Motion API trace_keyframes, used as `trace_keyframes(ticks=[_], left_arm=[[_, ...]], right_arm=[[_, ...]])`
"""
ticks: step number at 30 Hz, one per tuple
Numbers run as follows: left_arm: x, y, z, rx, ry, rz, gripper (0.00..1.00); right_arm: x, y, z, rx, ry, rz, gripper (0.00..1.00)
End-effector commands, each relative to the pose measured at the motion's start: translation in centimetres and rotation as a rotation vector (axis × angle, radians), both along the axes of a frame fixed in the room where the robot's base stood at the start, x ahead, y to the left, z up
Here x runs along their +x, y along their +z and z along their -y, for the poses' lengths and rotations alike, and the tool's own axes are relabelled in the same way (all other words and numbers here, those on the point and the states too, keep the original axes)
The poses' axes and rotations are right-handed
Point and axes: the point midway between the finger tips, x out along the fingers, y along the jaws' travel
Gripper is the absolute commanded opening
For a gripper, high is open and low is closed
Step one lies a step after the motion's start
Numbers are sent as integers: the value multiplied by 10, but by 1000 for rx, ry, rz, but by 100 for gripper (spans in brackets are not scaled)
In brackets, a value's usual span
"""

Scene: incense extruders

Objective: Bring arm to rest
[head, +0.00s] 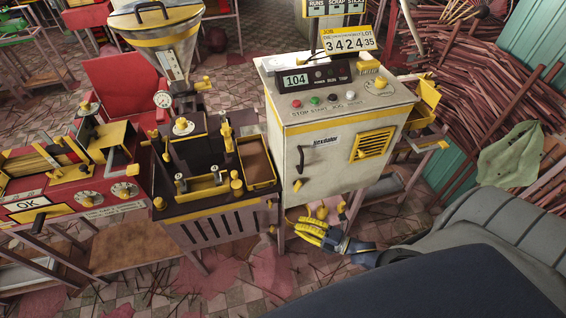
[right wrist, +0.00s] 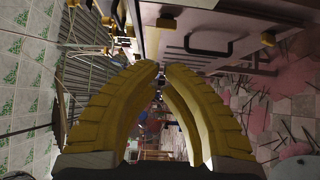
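My right gripper (head: 318,234) hangs low in front of the grey machine cabinet, near its lower front edge. Its yellow ribbed fingers point left in the head view. In the right wrist view the two fingers of this gripper (right wrist: 162,70) lean together, with only a narrow gap at the tips. I see nothing held between them. Whether the tips count as open or shut is not clear. My right arm (head: 440,285) enters from the lower right and covers that corner. My left gripper and arm are not in the head view.
The cabinet (head: 345,160) has a handle, buttons and a yellow side bin (head: 425,100). Left of it stand the dark extruder station (head: 220,222) and a red bench (head: 75,190). Reddish sticks (head: 470,70) pile up at the right. Tiled floor lies below the gripper.

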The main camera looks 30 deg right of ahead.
Motion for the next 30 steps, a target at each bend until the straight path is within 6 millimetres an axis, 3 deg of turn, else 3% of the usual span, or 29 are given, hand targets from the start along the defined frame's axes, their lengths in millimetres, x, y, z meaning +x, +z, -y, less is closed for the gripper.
trace_keyframes(ticks=[8,11,14,17,22,26,30], left_arm=[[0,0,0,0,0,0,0],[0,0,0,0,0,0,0],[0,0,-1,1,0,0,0],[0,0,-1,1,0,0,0],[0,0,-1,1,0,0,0],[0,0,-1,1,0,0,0],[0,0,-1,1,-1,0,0]], right_arm=[[0,-11,7,63,-26,-95,0],[-3,-49,30,116,-116,-265,0],[-17,-105,58,191,-261,-471,0],[-42,-160,80,272,-421,-657,0],[-107,-247,102,402,-703,-935,0],[-170,-302,102,489,-915,-1120,0],[-243,-347,85,557,-1126,-1293,0]])
